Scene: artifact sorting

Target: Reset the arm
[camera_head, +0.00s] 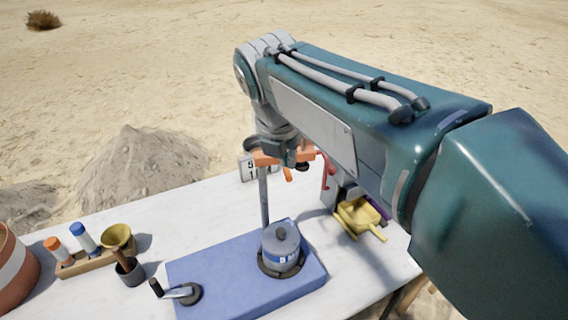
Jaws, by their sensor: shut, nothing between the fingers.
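My teal and grey arm reaches in from the right edge across the upper middle of the head view, bent at a grey joint, with its wrist pointing down. My gripper (291,157) is at the lower end of the wrist, small and partly hidden. It is shut with nothing held. It shows in front of or beside an orange piece (266,158) near the top of a grey upright post (264,198); I cannot tell whether they touch.
A white table (215,205) holds a blue box (225,285) with a hand crank (180,292) and grey canister (282,248). A yellow scoop-like item (358,216) lies right. A rack with tubes (85,262), a dark cup (130,272) and a striped container (14,268) stand left.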

